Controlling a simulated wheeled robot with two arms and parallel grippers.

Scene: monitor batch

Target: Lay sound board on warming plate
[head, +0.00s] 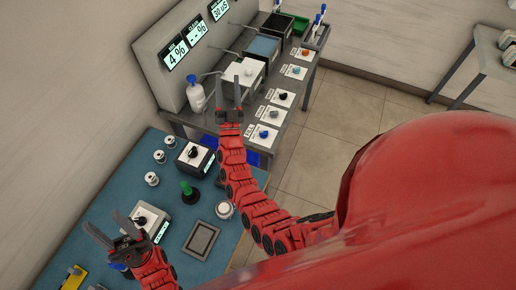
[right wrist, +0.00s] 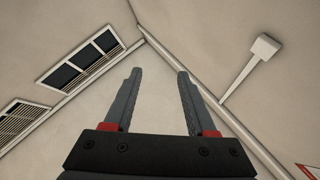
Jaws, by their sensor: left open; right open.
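My right gripper (head: 229,84) is open and empty, raised near the white-topped box on the far bench. In the right wrist view its two fingers (right wrist: 155,75) are apart with only wall and ceiling between them. My left gripper (head: 101,220) is open over the lower left of the blue mat, beside a white-topped unit with a black knob (head: 149,222). A flat dark grey square plate with a lighter rim (head: 187,247) lies on the mat; I cannot tell if it is the warming plate. I cannot make out a sound board.
On the blue mat (head: 125,165) stand a black-knobbed box (head: 195,158), a green-topped stand (head: 189,192), a round white pot (head: 225,210) and several small jars. The far bench holds a bottle (head: 196,97), bins (head: 263,48) and several knob panels. Floor (head: 325,140) is clear.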

